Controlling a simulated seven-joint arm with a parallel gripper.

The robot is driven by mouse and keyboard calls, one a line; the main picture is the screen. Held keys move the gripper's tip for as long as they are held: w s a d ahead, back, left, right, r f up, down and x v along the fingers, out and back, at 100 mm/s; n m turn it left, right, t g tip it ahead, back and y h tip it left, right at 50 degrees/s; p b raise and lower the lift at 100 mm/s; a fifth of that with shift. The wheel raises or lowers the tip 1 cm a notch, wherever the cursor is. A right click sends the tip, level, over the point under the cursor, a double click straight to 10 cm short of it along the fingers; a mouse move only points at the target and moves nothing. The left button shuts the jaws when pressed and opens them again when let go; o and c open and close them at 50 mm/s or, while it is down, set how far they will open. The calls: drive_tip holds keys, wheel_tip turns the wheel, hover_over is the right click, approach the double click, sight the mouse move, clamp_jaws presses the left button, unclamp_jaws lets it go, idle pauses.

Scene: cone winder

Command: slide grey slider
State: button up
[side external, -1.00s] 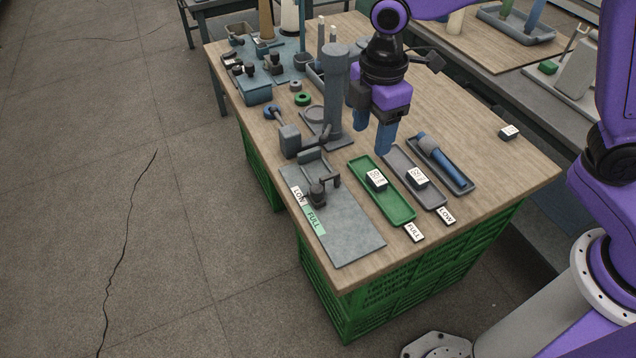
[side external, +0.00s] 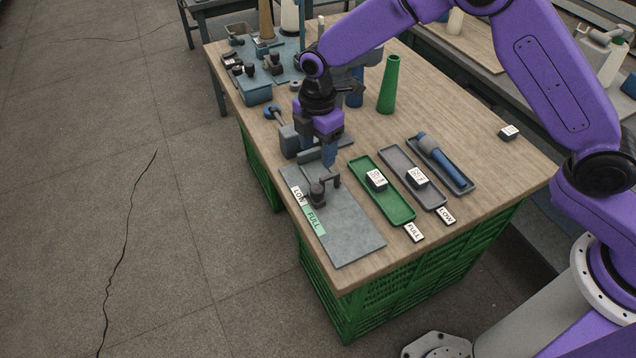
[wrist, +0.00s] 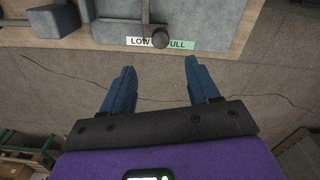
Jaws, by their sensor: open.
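The grey slider (side external: 317,192) is a dark round knob on a flat grey plate (side external: 345,235) at the table's front left. A white LOW label (side external: 298,196) and a green FULL label (side external: 314,220) lie along the plate's edge. In the wrist view the slider knob (wrist: 160,37) overlaps the labels near where LOW meets FULL. My gripper (side external: 329,157) hangs above the plate's back end, close to the slider. In the wrist view its two blue fingers (wrist: 159,66) are apart with nothing between them. Whether a finger touches the slider is unclear.
A green tray (side external: 392,204) and a grey tray (side external: 431,194), each holding a small labelled block, lie right of the plate. A blue tool rests in a dark tray (side external: 457,180). A green cone (side external: 388,85) stands behind them. Bare tabletop (side external: 490,150) lies at right.

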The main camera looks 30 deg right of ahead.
sight(318, 187)
wheel_tip(318, 187, down, 12)
drive_tip(key=shift+f, duration=0.1)
idle(0.4)
